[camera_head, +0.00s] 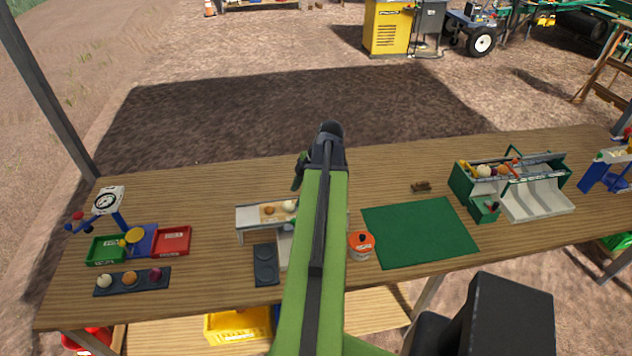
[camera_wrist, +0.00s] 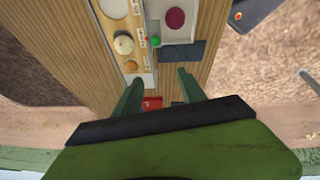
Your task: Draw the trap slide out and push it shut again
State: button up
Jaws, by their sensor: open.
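My gripper (camera_wrist: 158,82) is open, with its two green fingers apart and nothing between them. It is above the table, and in the head view my arm hides most of it. Past the fingers in the wrist view is a long pale tray (camera_wrist: 134,80) holding a pale onion (camera_wrist: 123,44) and a brown one (camera_wrist: 131,66). Beside it are a small green knob (camera_wrist: 155,41) and a pale panel with a dark red disc (camera_wrist: 175,18). The tray also shows left of my arm in the head view (camera_head: 249,219), partly hidden. I cannot tell which part is the trap slide.
A green mat (camera_head: 420,232) and an orange-topped can (camera_head: 361,246) lie right of my arm. A green and grey bin unit (camera_head: 540,200) stands farther right. A scale (camera_head: 108,201), a green tray and a red tray (camera_head: 173,240) stand left.

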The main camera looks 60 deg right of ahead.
aim_at(289, 206)
jog(key=s+d+r+n, duration=0.1)
jog(key=s+d, duration=0.2)
jog(key=s, duration=0.2)
jog(key=shift+t, duration=0.3)
jog(key=b+x, duration=1)
jog(key=x, duration=0.1)
jog(key=b+x, duration=0.4)
jog(key=x, duration=0.1)
jog(key=shift+w+d+f+b, duration=0.1)
jog(key=shift+d+f+b, duration=0.2)
jog(key=shift+b, duration=0.1)
jog(key=shift+w+a+f+b, duration=0.2)
jog(key=shift+w+f+b, duration=0.1)
jog(key=shift+f+b, duration=0.1)
jog(key=shift+r, duration=0.1)
grip_shut()
jog(key=shift+a, duration=0.1)
